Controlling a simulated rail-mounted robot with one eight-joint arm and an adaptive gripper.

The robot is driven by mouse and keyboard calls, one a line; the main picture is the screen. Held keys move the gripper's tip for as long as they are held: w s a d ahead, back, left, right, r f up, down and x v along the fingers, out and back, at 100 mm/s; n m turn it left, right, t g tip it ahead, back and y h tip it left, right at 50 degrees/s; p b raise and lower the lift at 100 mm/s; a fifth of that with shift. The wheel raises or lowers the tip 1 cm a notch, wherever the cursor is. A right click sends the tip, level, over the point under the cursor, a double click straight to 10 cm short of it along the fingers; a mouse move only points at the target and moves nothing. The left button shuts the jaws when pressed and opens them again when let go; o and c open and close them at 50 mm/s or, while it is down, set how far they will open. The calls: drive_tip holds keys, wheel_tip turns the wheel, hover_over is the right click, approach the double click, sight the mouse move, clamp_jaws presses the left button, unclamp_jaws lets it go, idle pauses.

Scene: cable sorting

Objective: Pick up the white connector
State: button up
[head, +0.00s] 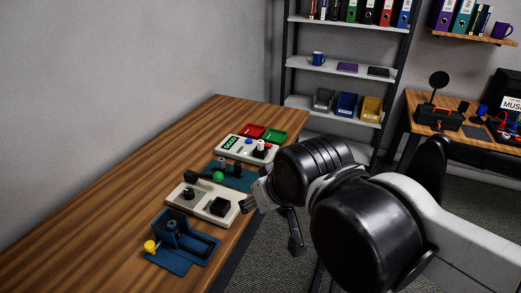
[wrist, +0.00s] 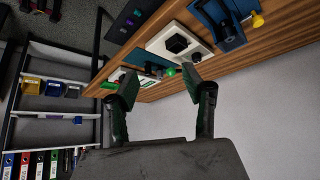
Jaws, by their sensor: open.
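I cannot clearly make out a white connector. A small whitish piece (head: 261,146) with a dark base stands on the white panel (head: 233,147) toward the table's far end, but it is too small to identify. My gripper (head: 275,226) is at the table's right edge, beside the cream board, and seems to hang clear of it. In the wrist view my gripper (wrist: 159,80) shows two fingers spread apart with nothing between them. The table items lie beyond the fingertips there, and the fingers hide part of them.
The table's left side is bare. Shelves (head: 330,66) stand behind.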

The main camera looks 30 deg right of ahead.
drive_tip(key=shift+r, duration=0.1)
drive_tip(key=w+d+r+n+g+p, duration=0.25)
drive_tip(key=w+r+n, duration=0.3)
drive_tip(key=w, duration=0.35)
drive_tip(key=n+g+p, duration=0.4)
drive_tip(key=n+g, duration=0.1)
drive_tip(key=n, duration=1.2)
hover_over(260, 142)
wheel_tip(260, 142, down, 6)
drive_tip(key=f, duration=0.8)
drive_tip(key=shift+s+d+f, duration=0.2)
drive_tip(key=shift+d+f, duration=0.1)
drive_tip(key=shift+d, duration=0.05)
drive_tip(key=shift+w+a+f+p, duration=0.1)
drive_tip(key=shift+w+f+p, duration=0.1)
drive_tip(key=shift+f, duration=1.1)
drive_tip(key=shift+w+a+f+p, duration=0.1)
drive_tip(key=shift+w+f+p, duration=0.1)
drive_tip(key=shift+f, duration=1.1)
drive_tip(key=shift+s, duration=0.1)
drive_tip(key=shift+c, duration=0.5)
